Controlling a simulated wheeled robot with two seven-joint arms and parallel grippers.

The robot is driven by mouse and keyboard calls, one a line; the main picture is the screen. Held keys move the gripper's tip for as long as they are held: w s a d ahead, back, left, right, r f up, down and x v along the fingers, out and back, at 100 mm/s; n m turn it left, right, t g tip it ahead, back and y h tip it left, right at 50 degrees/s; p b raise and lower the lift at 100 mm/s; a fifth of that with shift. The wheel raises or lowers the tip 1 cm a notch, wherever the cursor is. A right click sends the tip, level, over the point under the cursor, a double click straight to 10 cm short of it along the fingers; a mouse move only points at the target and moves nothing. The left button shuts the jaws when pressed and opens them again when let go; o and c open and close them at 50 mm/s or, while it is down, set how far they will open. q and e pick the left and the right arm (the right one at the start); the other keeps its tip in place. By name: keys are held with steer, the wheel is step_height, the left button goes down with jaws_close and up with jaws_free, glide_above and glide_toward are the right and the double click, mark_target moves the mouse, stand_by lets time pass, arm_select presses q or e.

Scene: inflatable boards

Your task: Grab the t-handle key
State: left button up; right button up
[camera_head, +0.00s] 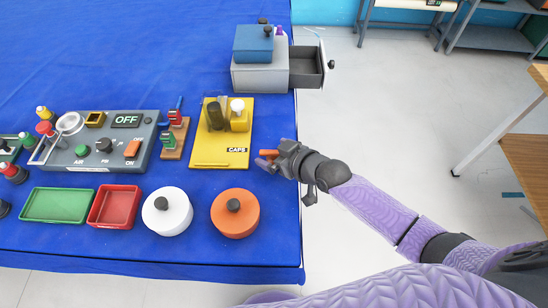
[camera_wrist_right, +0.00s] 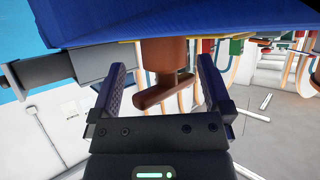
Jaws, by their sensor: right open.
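The t-handle key (camera_wrist_right: 165,92) shows in the right wrist view as an orange-brown shaft with a crossbar. An orange piece (camera_head: 268,153) at my right gripper in the head view seems to be this key. My right gripper (camera_head: 267,160) is at the right edge of the blue table. Its jaws are open, with one finger on each side of the key in the wrist view and gaps on both sides. I cannot tell how deep the key sits between the fingers. My left gripper is not in view.
The yellow CAPS board (camera_head: 215,150) lies left of my right gripper. An orange lidded pot (camera_head: 235,222) and a white one (camera_head: 167,222) stand nearer. A grey drawer box (camera_head: 258,77) has its drawer (camera_head: 306,72) open past the table edge.

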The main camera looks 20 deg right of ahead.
steer(key=shift+c, duration=0.3)
steer(key=c, duration=0.5)
steer(key=shift+s, duration=0.1)
steer(key=c, duration=0.7)
jaws_close()
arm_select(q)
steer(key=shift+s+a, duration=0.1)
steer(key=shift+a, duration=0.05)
